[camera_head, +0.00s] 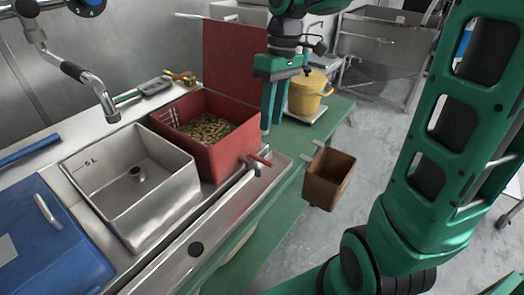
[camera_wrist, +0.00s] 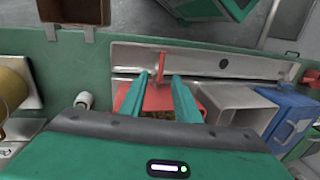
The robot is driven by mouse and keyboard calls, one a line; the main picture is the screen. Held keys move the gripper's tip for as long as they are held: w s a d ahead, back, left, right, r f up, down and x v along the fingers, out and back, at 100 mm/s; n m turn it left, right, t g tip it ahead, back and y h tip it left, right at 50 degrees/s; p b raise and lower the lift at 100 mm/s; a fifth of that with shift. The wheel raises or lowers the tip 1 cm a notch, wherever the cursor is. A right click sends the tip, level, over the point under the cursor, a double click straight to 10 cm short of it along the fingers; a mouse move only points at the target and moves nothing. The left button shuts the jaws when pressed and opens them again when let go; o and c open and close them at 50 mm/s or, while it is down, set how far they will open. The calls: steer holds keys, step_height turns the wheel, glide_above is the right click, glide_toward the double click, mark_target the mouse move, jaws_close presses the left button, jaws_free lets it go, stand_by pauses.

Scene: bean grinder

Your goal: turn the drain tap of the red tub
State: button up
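The red tub (camera_head: 222,155) holds brown beans and stands on the counter with its red lid raised behind it. Its drain tap (camera_head: 259,162) has a red handle and sits low on the tub's front wall. In the wrist view the upright red tap handle (camera_wrist: 161,68) shows beyond and between my fingertips. My gripper (camera_head: 271,128) points down in front of the tub's right side, to the right of the tap. In the wrist view my gripper (camera_wrist: 158,78) has its two green fingers apart with nothing held between them. I cannot tell how far they are from the handle.
A steel basin (camera_head: 110,185) stands left of the tub, with a blue box (camera_head: 50,245) beyond it. A brown bin (camera_head: 328,180) hangs at the counter's front edge. A yellow pot (camera_head: 305,95) stands behind my gripper. A steel trough (camera_head: 205,243) runs along the front.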

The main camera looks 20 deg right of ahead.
mark_target(262, 161)
steer(key=f, duration=0.3)
steer(key=a+f, duration=0.1)
steer(key=f, duration=0.3)
steer(key=a+f, duration=0.1)
steer(key=f, duration=0.2)
steer(key=shift+s+a+f, duration=0.15)
steer(key=shift+s+f, duration=0.15)
steer(key=shift+s, duration=0.05)
jaws_close()
